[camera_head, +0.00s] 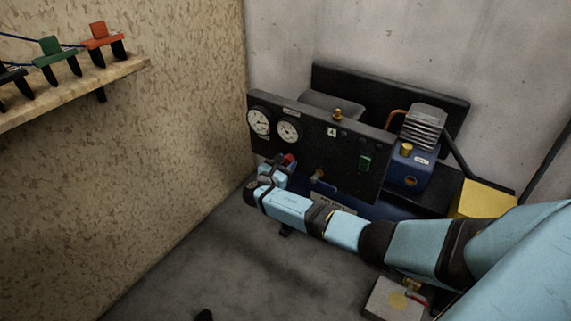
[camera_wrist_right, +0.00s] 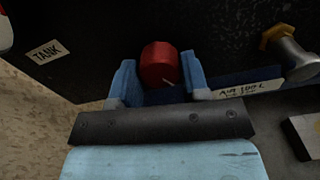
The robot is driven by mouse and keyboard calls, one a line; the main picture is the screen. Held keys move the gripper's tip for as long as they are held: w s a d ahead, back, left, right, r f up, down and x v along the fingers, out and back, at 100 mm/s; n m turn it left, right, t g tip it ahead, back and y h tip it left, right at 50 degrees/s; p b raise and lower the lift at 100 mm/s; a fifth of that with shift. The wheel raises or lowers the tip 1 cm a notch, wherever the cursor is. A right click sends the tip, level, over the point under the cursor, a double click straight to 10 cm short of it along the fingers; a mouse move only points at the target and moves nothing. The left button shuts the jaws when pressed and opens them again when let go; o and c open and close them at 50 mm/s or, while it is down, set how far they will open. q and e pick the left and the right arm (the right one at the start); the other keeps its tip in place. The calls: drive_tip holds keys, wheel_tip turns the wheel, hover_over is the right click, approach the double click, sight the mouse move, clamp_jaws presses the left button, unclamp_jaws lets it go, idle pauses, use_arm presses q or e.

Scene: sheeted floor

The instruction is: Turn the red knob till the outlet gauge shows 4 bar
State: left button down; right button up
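The red knob (camera_head: 290,159) sits low on the front of the black panel (camera_head: 345,160), under the gauges. In the right wrist view the red knob (camera_wrist_right: 160,63) shows a pale mark near its lower right edge. My right gripper (camera_head: 278,168) has one blue finger on each side of it; the fingers (camera_wrist_right: 160,78) are apart by about the knob's width. I cannot tell whether they press on it. Two round white gauges, a left gauge (camera_head: 259,121) and a right gauge (camera_head: 288,130), show on the panel; their readings are too small to make out. My left gripper is out of view.
A compressor with a blue body (camera_head: 407,172) stands right of the panel, near a yellow box (camera_head: 486,198). A brass fitting (camera_wrist_right: 277,37) protrudes right of the knob. A wooden shelf (camera_head: 75,90) with clamps hangs at left. A pale block (camera_head: 391,299) lies below my right arm.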

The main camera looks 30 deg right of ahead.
drive_tip(key=c, duration=0.4)
drive_tip(key=m, duration=0.3)
drive_tip(key=shift+f+b, duration=0.1)
drive_tip(key=shift+b, duration=0.2)
drive_tip(key=shift+m, duration=1.2)
drive_tip(key=o, duration=0.9)
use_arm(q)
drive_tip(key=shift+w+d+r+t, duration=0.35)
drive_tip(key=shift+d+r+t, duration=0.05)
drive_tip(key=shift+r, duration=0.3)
